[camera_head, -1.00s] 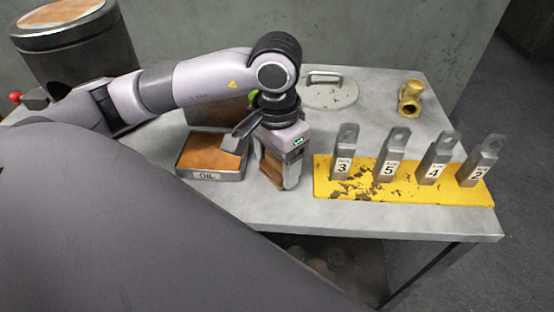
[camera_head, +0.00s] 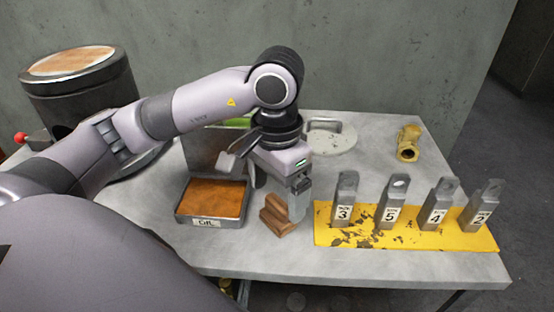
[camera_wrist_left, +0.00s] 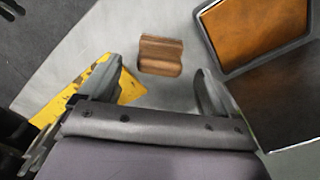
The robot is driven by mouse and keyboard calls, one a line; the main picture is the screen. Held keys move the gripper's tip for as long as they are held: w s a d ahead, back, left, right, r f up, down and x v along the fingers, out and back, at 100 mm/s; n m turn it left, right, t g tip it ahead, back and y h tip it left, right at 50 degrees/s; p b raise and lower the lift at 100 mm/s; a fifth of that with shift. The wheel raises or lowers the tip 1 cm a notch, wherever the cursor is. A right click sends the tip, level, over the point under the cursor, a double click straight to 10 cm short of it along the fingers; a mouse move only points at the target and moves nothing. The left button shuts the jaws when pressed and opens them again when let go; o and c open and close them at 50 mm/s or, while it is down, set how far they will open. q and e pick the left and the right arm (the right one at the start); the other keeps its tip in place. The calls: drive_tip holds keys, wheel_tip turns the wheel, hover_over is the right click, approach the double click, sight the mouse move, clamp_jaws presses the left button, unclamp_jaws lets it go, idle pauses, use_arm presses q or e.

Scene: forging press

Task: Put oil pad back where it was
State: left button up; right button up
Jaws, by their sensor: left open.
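The oil pad looks to be the brown wooden block with a grooved side (camera_head: 276,216), standing on the table between the oil tray and the yellow plate. It also shows in the left wrist view (camera_wrist_left: 160,55), ahead of and between the fingers. My left gripper (camera_head: 280,196) is open and empty just above and behind the block, apart from it. In the left wrist view its two fingers (camera_wrist_left: 158,88) are spread wide. The oil tray (camera_head: 207,222), labelled OIL and with an orange-brown surface, sits left of the block. My right gripper is not in view.
A yellow plate (camera_head: 330,237) with upright numbered metal dies (camera_head: 391,203) lies to the right. A round grey lid with a handle (camera_head: 330,140) and a brass fitting (camera_head: 408,143) are at the back. A grey box (camera_head: 203,150) stands behind the tray.

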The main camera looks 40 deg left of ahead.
sight(277, 202)
use_arm(q)
wheel_tip(277, 202, up, 7)
drive_tip(key=shift+r+p, duration=0.1)
drive_tip(key=shift+p, duration=0.35)
drive_tip(key=shift+s, duration=0.1)
idle(0.4)
